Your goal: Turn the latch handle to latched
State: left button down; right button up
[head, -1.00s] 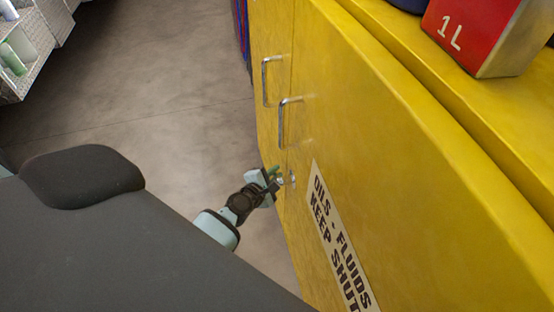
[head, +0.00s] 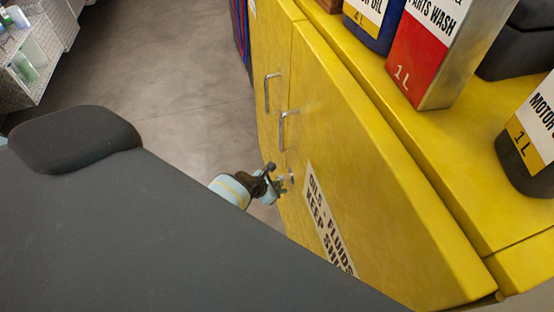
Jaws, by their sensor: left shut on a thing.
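The yellow cabinet (head: 345,150) has two doors with upright silver pull handles. A small metal latch handle (head: 291,177) sits on the door front below the pulls, left of the sign. My left gripper (head: 281,184) is at the latch, its fingers shut on the latch handle. The fingers and wrist hide much of the handle, so its exact angle cannot be told. The doors look closed. My right gripper is not in view.
A sign (head: 327,219) reading "OILS - FLUIDS KEEP SHUT" is on the door. A red and white parts wash can (head: 428,58) and a dark motor oil bottle (head: 530,135) stand on the cabinet top. A metal shelf (head: 30,60) is at far left. The floor (head: 160,70) between is clear.

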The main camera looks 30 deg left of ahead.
pick_arm(q)
jog(key=shift+d+r+h, duration=0.1)
jog(key=shift+d+h, duration=0.3)
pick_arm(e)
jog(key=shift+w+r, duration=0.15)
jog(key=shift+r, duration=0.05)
pick_arm(q)
jog(key=shift+s+g, duration=0.1)
jog(key=shift+g, duration=0.2)
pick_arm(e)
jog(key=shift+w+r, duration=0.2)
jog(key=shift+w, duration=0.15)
pick_arm(q)
jog(key=c, duration=1.4)
grip_release()
jog(key=shift+s, duration=0.1)
